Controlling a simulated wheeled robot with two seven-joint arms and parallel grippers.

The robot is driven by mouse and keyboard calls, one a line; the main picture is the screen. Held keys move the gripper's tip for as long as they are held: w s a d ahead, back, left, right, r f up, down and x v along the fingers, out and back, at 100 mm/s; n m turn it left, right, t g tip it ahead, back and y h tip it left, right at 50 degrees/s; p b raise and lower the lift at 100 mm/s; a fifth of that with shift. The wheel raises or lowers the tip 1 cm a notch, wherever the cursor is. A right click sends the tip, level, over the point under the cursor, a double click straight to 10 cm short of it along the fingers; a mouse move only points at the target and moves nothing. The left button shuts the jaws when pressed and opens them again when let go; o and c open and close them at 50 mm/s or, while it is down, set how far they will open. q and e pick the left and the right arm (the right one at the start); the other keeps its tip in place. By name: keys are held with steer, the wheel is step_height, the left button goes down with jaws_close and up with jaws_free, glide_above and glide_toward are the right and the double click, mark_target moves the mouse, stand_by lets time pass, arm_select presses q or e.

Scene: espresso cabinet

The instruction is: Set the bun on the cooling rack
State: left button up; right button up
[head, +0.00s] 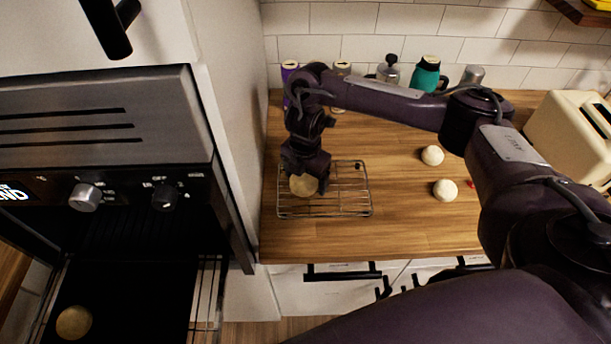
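A round tan bun (302,186) is at the cooling rack (348,203), over its left part. The rack is a wire grid on the wooden counter. My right gripper (305,180) points down over the rack with its fingers around the bun and looks shut on it. The gripper hides the bun's top and part of its right side. I cannot tell whether the bun touches the wires. Another bun (74,322) lies on the dark surface inside the open oven at lower left. I do not make out my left gripper.
Two pale round buns or dough balls (432,155) (445,190) sit on the counter (400,230) right of the rack. A cream toaster (575,135) stands at right. A teal jug (427,75) and several containers line the back wall. A tall cabinet side borders the counter's left.

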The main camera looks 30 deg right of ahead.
mark_target(305, 174)
steer(key=shift+r, duration=0.35)
step_height(305, 174, up, 12)
steer(key=p, duration=0.2)
steer(key=shift+f, duration=0.15)
steer(key=shift+s+f, duration=0.1)
stand_by(0.4)
